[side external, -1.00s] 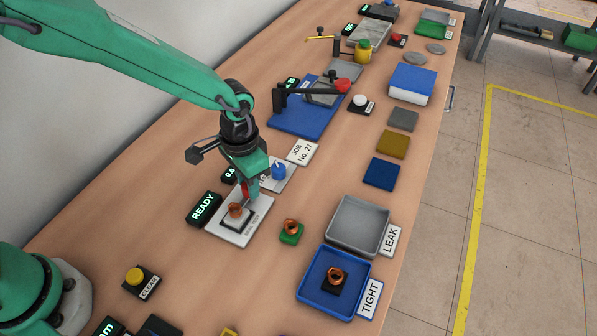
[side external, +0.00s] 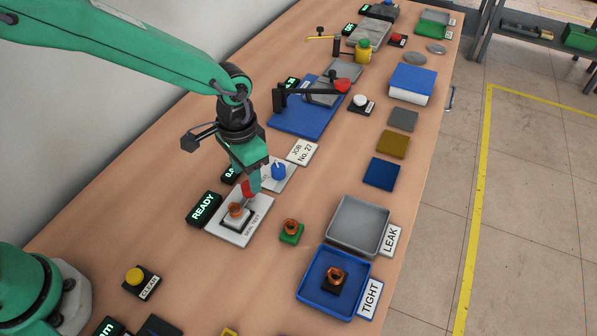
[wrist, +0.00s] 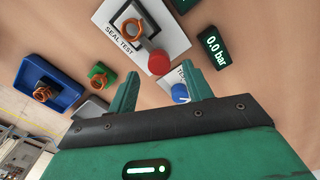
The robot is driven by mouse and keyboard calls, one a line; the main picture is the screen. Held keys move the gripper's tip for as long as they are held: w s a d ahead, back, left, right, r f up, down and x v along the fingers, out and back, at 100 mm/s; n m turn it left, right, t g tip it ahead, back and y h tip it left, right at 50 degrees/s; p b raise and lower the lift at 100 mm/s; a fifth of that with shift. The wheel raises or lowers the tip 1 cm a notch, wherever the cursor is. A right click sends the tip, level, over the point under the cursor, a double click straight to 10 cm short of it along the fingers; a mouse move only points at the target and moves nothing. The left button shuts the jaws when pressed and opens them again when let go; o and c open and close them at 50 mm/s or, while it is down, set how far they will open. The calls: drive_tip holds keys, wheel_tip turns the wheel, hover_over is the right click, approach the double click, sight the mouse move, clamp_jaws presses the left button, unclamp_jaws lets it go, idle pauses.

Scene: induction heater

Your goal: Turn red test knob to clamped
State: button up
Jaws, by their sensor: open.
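The red test knob (side external: 247,189) stands on the white seal test plate (side external: 262,213), beside a copper-coloured coil part (side external: 237,210) on its block. In the wrist view the round red knob (wrist: 159,62) lies just ahead of the fingers, near the middle. My gripper (side external: 255,184) is above and behind the knob in the side view and partly overlaps it. In the wrist view my gripper (wrist: 163,80) has its two fingers apart, with nothing held between them. I cannot tell whether a finger touches the knob.
A blue knob (side external: 278,171) on a white plate stands close behind the gripper. The READY display (side external: 205,208) is to the left. A green-based coil part (side external: 291,231), the grey LEAK tray (side external: 332,232) and the blue TIGHT tray (side external: 309,294) are to the right.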

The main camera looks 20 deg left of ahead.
sight(245, 184)
drive_tip(key=shift+r, duration=2.5)
drive_tip(key=shift+a+r, duration=0.35)
drive_tip(key=shift+a, duration=0.05)
drive_tip(key=s+a+r+n+t, duration=0.3)
drive_tip(key=s+a+r, duration=0.3)
drive_tip(key=a+r, duration=0.5)
drive_tip(key=s+a+r+n+t, duration=0.1)
drive_tip(key=s+a+n+t, duration=0.1)
drive_tip(key=s+a, duration=0.7)
drive_tip(key=shift+s+a+t, duration=0.3)
drive_tip(key=shift+s, duration=0.25)
drive_tip(key=shift+r, duration=0.1)
